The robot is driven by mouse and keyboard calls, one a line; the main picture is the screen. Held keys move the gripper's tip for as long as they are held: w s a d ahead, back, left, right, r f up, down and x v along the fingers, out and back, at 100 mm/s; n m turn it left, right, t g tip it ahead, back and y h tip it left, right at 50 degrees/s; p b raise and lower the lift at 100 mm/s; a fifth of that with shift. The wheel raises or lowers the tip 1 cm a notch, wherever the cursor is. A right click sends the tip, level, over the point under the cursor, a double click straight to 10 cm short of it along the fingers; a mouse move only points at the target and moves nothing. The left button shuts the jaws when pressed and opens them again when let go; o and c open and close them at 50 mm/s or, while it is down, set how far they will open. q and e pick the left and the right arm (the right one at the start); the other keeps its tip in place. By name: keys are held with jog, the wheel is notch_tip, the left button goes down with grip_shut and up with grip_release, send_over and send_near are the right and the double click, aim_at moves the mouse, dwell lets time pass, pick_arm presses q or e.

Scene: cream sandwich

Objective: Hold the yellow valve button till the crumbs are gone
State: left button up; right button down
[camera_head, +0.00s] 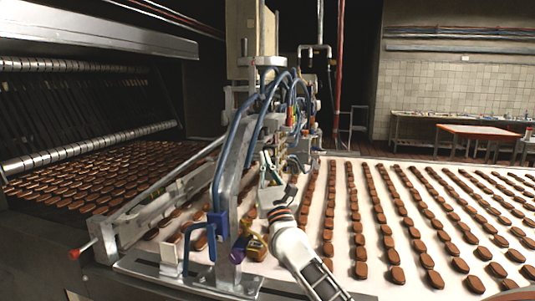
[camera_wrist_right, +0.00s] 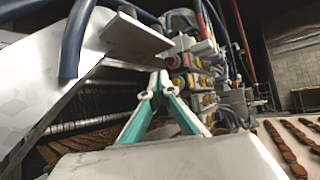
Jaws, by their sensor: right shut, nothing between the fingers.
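My right gripper (camera_head: 268,168) is raised beside the machine's metal frame in the head view, its white arm coming up from below. In the right wrist view its teal fingers (camera_wrist_right: 160,82) meet at the tips, shut and empty. Behind and beside the tips is a bank of valves (camera_wrist_right: 190,72) with small red and yellow buttons. I cannot tell which yellow button is the valve button, nor whether the fingertips touch one. In the head view the valve bank (camera_head: 300,125) is small and partly hidden by hoses. No crumbs can be made out. My left gripper is not in view.
Blue hoses (camera_head: 233,150) arch over the frame close to the gripper. Rows of brown biscuits lie on the white conveyor (camera_head: 342,225) to the right, more on the left belt. A slanted metal plate (camera_wrist_right: 60,75) stands left of the fingers. A red-topped table (camera_head: 478,131) stands far back.

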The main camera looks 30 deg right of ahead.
jog(key=s+a+p, duration=0.1)
jog(key=s+a, duration=0.1)
jog(key=a, duration=0.1)
jog(key=shift+s, duration=0.35)
dwell(0.5)
